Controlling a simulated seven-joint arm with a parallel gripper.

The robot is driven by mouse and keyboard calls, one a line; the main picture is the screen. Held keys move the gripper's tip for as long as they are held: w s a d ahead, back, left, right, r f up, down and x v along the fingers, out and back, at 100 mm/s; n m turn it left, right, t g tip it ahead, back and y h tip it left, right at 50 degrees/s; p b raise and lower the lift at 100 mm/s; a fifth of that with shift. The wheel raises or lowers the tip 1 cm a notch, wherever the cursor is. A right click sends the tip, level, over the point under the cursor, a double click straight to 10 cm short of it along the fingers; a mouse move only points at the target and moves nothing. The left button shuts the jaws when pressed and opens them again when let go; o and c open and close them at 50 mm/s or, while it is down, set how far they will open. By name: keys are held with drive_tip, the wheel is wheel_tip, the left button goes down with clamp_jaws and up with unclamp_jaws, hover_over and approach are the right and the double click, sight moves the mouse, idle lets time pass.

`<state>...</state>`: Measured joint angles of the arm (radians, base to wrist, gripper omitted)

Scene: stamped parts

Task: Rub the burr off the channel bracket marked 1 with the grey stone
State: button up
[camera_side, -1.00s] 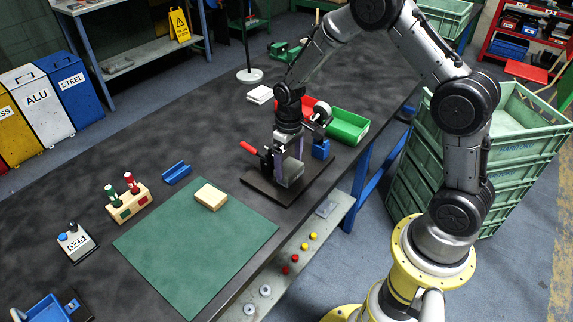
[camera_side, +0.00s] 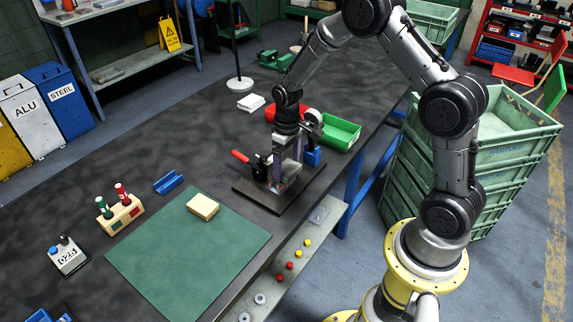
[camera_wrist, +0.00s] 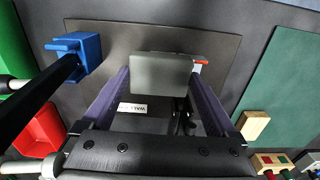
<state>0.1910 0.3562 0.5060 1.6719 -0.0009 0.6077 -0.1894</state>
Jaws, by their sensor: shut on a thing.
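My gripper (camera_wrist: 165,88) has purple fingers shut on a grey block, the stone (camera_wrist: 163,73), in the wrist view. In the side view my gripper (camera_side: 287,165) is over the dark base plate (camera_side: 262,200) of a clamp fixture with a red handle (camera_side: 240,156). The plate also shows behind the stone in the wrist view (camera_wrist: 215,45). A blue channel-shaped piece (camera_side: 168,182) lies on the bench left of the green mat. I cannot read a number on it. Whether a bracket sits in the fixture is hidden by my gripper and the stone.
A tan block (camera_side: 203,207) lies on the green mat (camera_side: 185,255). A wooden stand (camera_side: 122,215) holds red and green pieces. A green bin (camera_side: 340,133) and a blue holder (camera_side: 312,156) stand close behind my gripper. The mat's front part is clear.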

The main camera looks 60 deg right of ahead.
drive_tip(key=shift+a+f, duration=0.1)
drive_tip(key=shift+a, duration=2.3)
drive_tip(key=shift+d, duration=2.5)
drive_tip(key=shift+a, duration=2.5)
drive_tip(key=shift+d, duration=2.5)
drive_tip(key=shift+a, duration=1.3)
drive_tip(key=shift+a, duration=0.1)
